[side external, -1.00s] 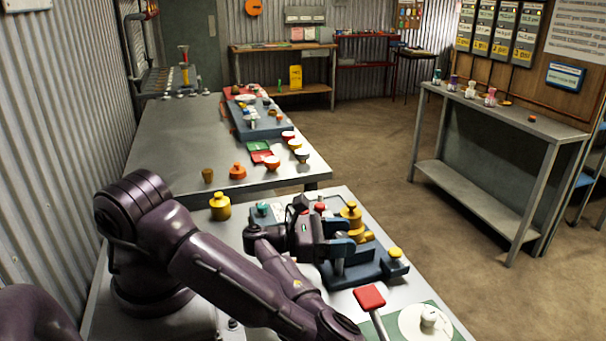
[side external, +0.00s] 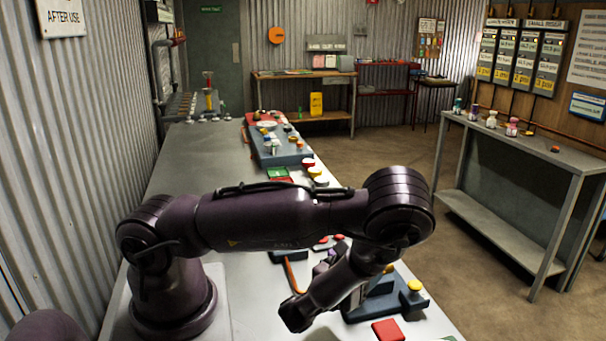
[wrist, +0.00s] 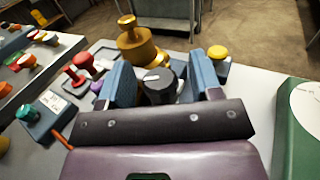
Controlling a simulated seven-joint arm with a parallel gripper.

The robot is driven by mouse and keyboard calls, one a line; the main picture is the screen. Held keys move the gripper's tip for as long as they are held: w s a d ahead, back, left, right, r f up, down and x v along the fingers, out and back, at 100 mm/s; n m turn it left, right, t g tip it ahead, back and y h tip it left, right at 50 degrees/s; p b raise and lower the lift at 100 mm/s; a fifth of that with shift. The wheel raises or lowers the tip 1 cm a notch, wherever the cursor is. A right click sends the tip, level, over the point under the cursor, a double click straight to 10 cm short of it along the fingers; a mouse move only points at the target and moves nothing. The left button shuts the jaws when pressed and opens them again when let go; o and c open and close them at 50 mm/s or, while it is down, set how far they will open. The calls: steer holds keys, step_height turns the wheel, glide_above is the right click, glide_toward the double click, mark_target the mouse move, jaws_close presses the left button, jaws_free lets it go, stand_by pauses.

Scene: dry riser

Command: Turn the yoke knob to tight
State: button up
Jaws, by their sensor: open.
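In the wrist view, a black knob (wrist: 158,88) with a short white mark on top, which I take for the yoke knob, stands between the two blue fingers of my gripper (wrist: 160,72). The fingers are open, one on each side; I cannot tell whether either touches it. The white mark lies roughly sideways. No tight marking is readable. A brass fitting (wrist: 137,44) rises just behind the knob. In the side view, the blue fixture base (side external: 385,306) shows partly, and my arm hides the knob and the fingers.
A yellow knob (wrist: 218,52) stands right of the fingers. Red knobs (wrist: 88,64), a purple knob (wrist: 97,88) and a labelled blue box (wrist: 48,112) are at left. A green board with a white disc (wrist: 306,104) is at right. A red pad (side external: 388,330) lies in front of the fixture.

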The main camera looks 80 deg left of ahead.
steer(key=n+g+y, duration=0.2)
steer(key=y, duration=0.1)
steer(key=shift+s+d+n+g+y, duration=0.1)
steer(key=shift+d+n+g+y, duration=0.1)
steer(key=shift+n+g+y, duration=0.45)
steer(key=v, duration=1.2)
steer(key=s+a+r+n+g+y, duration=0.3)
steer(key=s+n+g, duration=0.35)
steer(key=g, duration=0.25)
step_height(320, 180, up, 22)
steer(key=w+d+n+t+h, duration=0.1)
steer(key=d+n+t+h, duration=0.1)
steer(key=n+h, duration=1.4)
steer(key=n, duration=0.4)
steer(key=shift+r, duration=0.2)
